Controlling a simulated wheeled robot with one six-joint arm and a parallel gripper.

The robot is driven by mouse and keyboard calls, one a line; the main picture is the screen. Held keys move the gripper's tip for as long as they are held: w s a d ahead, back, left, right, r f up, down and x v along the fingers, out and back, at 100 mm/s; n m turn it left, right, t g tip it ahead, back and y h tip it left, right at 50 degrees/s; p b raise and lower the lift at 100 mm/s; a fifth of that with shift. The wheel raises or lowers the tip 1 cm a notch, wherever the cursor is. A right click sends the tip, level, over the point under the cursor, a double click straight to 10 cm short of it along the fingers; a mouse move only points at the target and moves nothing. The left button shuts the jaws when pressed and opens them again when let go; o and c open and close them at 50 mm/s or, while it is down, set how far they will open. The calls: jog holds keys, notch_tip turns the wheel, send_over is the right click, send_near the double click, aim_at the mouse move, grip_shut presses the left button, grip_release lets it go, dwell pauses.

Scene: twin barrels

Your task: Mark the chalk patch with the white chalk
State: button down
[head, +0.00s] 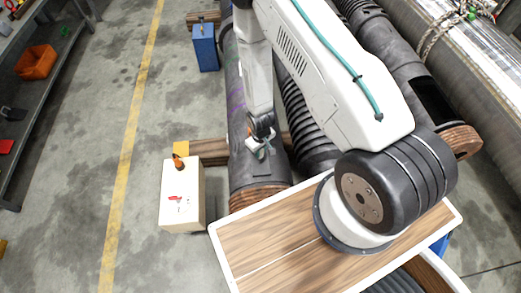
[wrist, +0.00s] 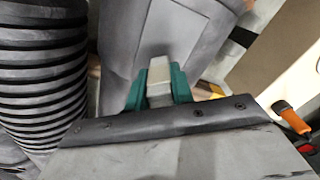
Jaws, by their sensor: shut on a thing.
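My gripper (wrist: 158,84) is in the wrist view, its teal fingers shut on the pale white chalk (wrist: 158,72). The chalk points up the picture at a grey barrel (wrist: 117,45). A faintly outlined, lighter grey rectangle on that barrel looks like the chalk patch (wrist: 172,30). The chalk's tip lies at or just short of its lower part; I cannot tell whether they touch. In the head view my gripper (head: 262,144) is low over the dark left barrel (head: 240,105), near its front end. The chalk is too small to make out there.
A ribbed black hose (head: 305,110) runs right of the barrel; it also shows in the wrist view (wrist: 40,85). A cream box (head: 178,205) with an orange-handled tool stands to the left. A wooden-topped surface (head: 265,235) is in front. A blue box (head: 205,48) stands farther back.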

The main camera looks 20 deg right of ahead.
jog(key=shift+f, duration=0.55)
jog(key=shift+s, duration=0.15)
jog(key=shift+s+a, duration=0.2)
jog(key=shift+s, duration=0.2)
jog(key=shift+s+a, duration=0.15)
jog(key=shift+s, duration=0.3)
jog(key=shift+s, duration=0.2)
jog(key=shift+s+a, duration=0.15)
jog(key=shift+s, duration=0.2)
jog(key=shift+s, duration=0.1)
jog(key=shift+s+a, duration=0.15)
jog(key=shift+s, duration=0.25)
